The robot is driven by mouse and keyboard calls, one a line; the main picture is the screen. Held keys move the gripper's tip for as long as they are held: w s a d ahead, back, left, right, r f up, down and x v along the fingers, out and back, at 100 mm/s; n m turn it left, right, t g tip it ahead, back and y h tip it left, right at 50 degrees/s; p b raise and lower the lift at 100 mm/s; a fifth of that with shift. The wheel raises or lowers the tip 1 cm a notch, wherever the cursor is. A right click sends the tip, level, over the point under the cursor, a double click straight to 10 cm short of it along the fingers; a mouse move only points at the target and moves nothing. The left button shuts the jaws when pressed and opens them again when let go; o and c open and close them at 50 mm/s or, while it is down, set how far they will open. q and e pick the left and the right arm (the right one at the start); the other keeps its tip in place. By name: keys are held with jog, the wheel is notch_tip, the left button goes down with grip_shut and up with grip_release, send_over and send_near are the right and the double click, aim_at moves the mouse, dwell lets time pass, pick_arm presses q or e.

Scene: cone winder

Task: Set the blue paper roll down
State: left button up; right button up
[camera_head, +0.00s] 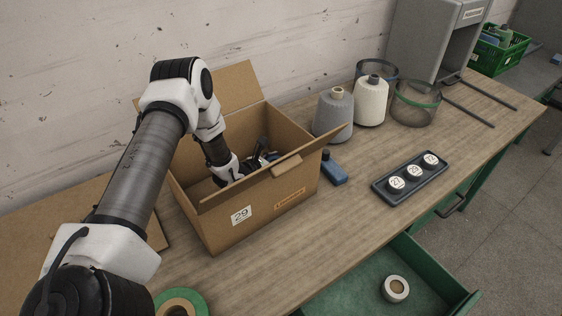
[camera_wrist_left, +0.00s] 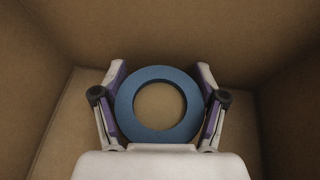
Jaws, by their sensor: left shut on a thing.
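The blue paper roll (camera_wrist_left: 158,75) is a blue ring with a large round hole. It sits between the fingers of my left gripper (camera_wrist_left: 159,97), which is shut on it, in the left wrist view. My left arm reaches from above into an open cardboard box (camera_head: 233,236) labelled 29, so the gripper and roll are inside its walls. In the head view the box's front wall and my wrist hide most of the roll. I cannot tell whether the roll touches the box floor. My right gripper is not in view.
A grey yarn cone (camera_head: 334,116), a white cone (camera_head: 370,103) and mesh cylinders stand behind the box's right side. A blue object (camera_head: 333,173) lies beside the box. A dark tray (camera_head: 382,189) holds numbered pucks. An open green drawer (camera_head: 345,283) holds a white ring (camera_head: 395,297).

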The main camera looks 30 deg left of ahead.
pick_arm(q)
jog(key=shift+f, duration=0.2)
jog(key=o, duration=1.5)
jog(key=shift+c, duration=0.2)
jog(key=shift+r, duration=0.1)
jog(key=shift+r+p, duration=0.3)
jog(key=b+v, duration=0.1)
jog(key=v, duration=0.6)
jog(key=shift+s+a+b, duration=0.1)
jog(key=shift+s+b, duration=0.15)
jog(key=shift+b, duration=0.05)
jog(key=shift+w+f, duration=0.1)
